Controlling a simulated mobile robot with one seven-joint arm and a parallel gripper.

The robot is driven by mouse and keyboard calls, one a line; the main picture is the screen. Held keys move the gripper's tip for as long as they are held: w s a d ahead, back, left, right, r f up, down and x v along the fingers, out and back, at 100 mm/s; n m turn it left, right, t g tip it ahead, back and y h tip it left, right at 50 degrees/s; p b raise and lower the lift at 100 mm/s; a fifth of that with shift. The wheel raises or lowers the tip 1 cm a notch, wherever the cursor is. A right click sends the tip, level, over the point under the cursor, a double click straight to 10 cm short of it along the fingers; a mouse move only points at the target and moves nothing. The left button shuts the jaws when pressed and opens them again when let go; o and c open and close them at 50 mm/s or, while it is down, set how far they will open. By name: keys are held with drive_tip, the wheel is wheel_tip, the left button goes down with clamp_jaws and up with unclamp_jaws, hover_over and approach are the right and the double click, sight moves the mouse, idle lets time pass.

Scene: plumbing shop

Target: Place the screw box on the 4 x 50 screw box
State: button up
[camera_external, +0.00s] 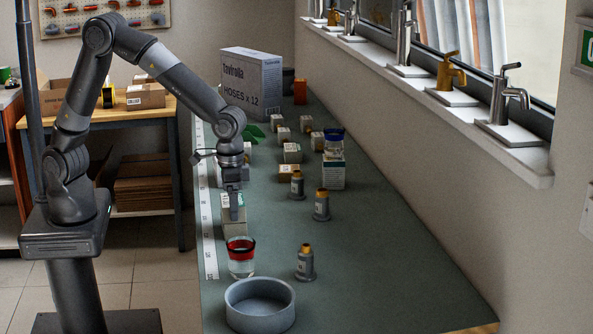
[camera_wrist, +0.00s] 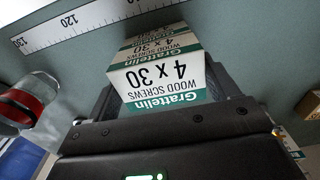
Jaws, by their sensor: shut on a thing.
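A green and white screw box (camera_wrist: 160,78), labelled "Grattelin wood screws 4 x 30", sits between the fingers of my gripper (camera_wrist: 172,98) in the wrist view. My gripper (camera_external: 236,208) is shut on it. In the outside view this box (camera_external: 232,226) is at the left side of the counter, behind a glass with a red band. I cannot tell whether it touches the counter. Several small boxes stand farther back, but their labels are too small to read, so I cannot pick out the 4 x 50 screw box.
The red-banded glass (camera_external: 240,262) and a grey round bowl (camera_external: 259,306) stand in front of my gripper. Several grey bottles with yellow tops (camera_external: 305,264) stand to the right. A large hose carton (camera_external: 251,84) is at the back. The counter's front right is clear.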

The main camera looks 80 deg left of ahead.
drive_tip(key=shift+f, duration=0.1)
drive_tip(key=o, duration=1.1)
wheel_tip(320, 180, up, 12)
drive_tip(key=s+a+r+t, duration=0.1)
drive_tip(key=s+a+r, duration=0.35)
drive_tip(key=a, duration=0.35)
drive_tip(key=s+a+r+t, duration=0.1)
drive_tip(key=s+a+t, duration=0.3)
drive_tip(key=s+a, duration=1.2)
drive_tip(key=s, duration=0.3)
drive_tip(key=shift+s+t, duration=0.25)
drive_tip(key=shift+t, duration=0.05)
drive_tip(key=shift+r, duration=0.1)
